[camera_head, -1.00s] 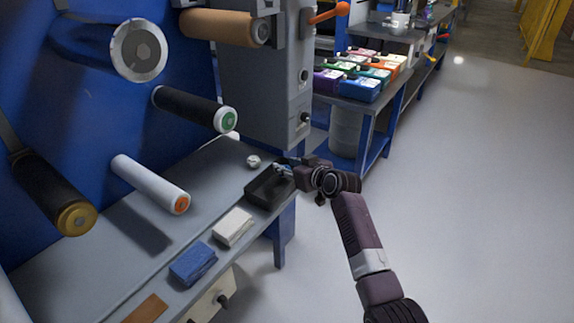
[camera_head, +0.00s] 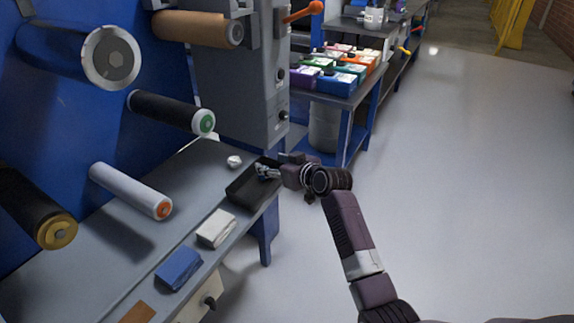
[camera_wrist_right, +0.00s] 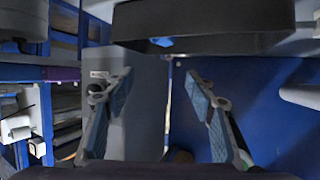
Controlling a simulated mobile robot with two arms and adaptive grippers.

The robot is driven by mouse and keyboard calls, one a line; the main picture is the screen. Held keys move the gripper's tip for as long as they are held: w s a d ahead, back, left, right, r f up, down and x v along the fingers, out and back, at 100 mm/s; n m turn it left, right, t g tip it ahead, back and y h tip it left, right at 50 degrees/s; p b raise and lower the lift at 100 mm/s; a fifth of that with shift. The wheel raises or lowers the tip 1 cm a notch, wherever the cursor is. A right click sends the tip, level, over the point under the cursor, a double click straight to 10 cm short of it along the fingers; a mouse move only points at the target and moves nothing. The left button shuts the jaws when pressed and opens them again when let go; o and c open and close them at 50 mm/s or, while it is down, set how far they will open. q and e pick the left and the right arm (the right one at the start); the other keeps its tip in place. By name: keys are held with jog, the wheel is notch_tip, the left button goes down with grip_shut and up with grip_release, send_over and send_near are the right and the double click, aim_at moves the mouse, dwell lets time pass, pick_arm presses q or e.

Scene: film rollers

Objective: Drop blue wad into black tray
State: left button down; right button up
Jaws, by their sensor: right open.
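The black tray (camera_head: 240,197) sits on the grey bench near its right edge. My right gripper (camera_head: 264,172) is over the far right part of the tray in the head view. In the right wrist view its two fingers (camera_wrist_right: 159,85) are spread apart with nothing between them. The dark tray wall (camera_wrist_right: 215,43) runs across the top of that view. A small blue patch (camera_wrist_right: 163,42) shows against the tray there; it may be the blue wad, but too little shows to be sure. My left gripper is out of view.
A white crumpled wad (camera_head: 234,161) lies behind the tray. A white folded cloth (camera_head: 216,228), a blue folded cloth (camera_head: 179,267) and a brown piece (camera_head: 138,313) lie along the bench edge. Rollers stick out from the blue panel at left. Open floor lies right.

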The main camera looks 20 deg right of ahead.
jog(key=p+v, duration=0.1)
jog(key=v, duration=0.8)
jog(key=s+a+f+g, duration=0.1)
jog(key=s+f+g, duration=0.1)
jog(key=s+f, duration=0.45)
jog(key=s+a+f+g+h, duration=0.1)
jog(key=s+f+g, duration=0.15)
jog(key=f, duration=0.75)
jog(key=s+a+f+g, duration=0.1)
jog(key=s+f, duration=0.5)
jog(key=f, duration=0.3)
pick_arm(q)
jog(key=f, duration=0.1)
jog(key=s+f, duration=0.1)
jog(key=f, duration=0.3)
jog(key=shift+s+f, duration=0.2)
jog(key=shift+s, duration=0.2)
pick_arm(e)
jog(key=s+a+f+g, duration=0.1)
jog(key=s+f, duration=0.4)
jog(key=s, duration=0.3)
jog(key=s+a+f+g+h, duration=0.1)
jog(key=s+f+g, duration=0.1)
jog(key=s+f, duration=0.3)
jog(key=s+a+f+g, duration=0.1)
jog(key=s+f, duration=0.4)
jog(key=s, duration=0.6)
jog(key=shift+s+f+g+h, duration=0.3)
jog(key=shift+s+g+h, duration=0.1)
jog(key=shift+g, duration=0.25)
